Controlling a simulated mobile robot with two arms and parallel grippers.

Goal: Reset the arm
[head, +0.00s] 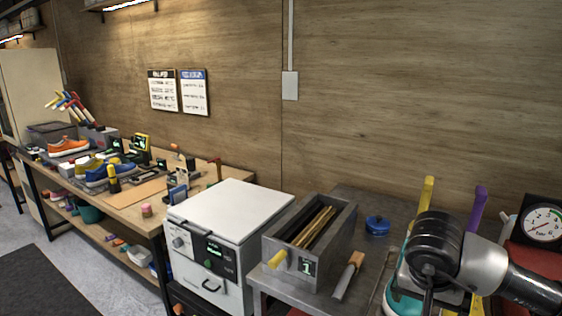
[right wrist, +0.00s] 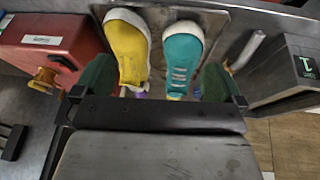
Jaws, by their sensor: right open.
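My right arm comes in from the right in the head view, its dark wrist joint over the right end of the grey bench. My right gripper (right wrist: 157,75) shows in the right wrist view with its two green-padded fingers spread apart. Past the fingers are a yellow sneaker (right wrist: 128,45) and a teal sneaker (right wrist: 182,55), side by side on a metal tray (right wrist: 226,30). Nothing is visibly clamped between the fingers. In the head view my wrist hides most of the sneakers; a teal part (head: 402,301) shows below it. My left gripper is not in view.
A grey bin marked 1 (head: 335,232), a blue round container (head: 377,226) and a wooden-handled tool (head: 348,275) are on the grey bench. A white oven (head: 236,208) stands left of it. A red unit with a gauge (head: 543,224) is at the right.

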